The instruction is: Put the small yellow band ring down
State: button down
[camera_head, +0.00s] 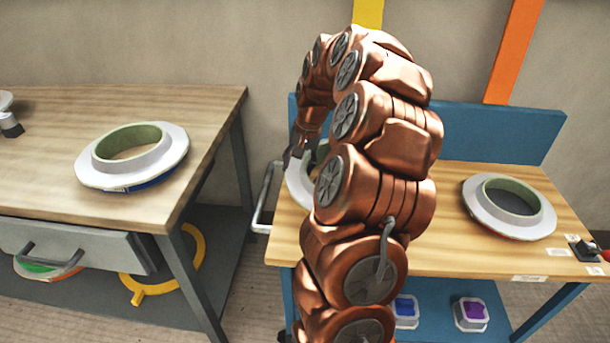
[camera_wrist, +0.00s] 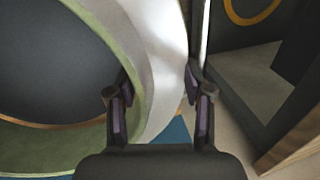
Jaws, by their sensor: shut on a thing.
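My gripper (camera_wrist: 160,97) is shut on the rim of a white ring mould with a pale green inner wall (camera_wrist: 165,45), its two fingers on either side of the white flange. In the head view this ring (camera_head: 297,185) shows partly behind my copper arm, at the left end of the right-hand workbench. I take it as the small yellow band ring, but its band colour is hidden. I cannot tell whether it touches the bench top.
The blue-framed bench (camera_head: 420,184) has another white ring (camera_head: 510,208) on its right. The wooden table (camera_head: 60,110) holds a white ring with a blue band (camera_head: 132,156). A yellow ring (camera_head: 190,262) lies on the lower shelf. Bare wood lies between my arm and the right ring.

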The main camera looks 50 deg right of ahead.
jog(key=shift+s+d, duration=0.3)
jog(key=shift+d, duration=0.65)
jog(key=x, duration=0.3)
jog(key=shift+s+d+f+b, duration=0.2)
jog(key=shift+s+f+b, duration=0.1)
jog(key=shift+f+b, duration=0.1)
jog(key=shift+c, duration=2.3)
grip_release()
jog(key=shift+r, duration=0.1)
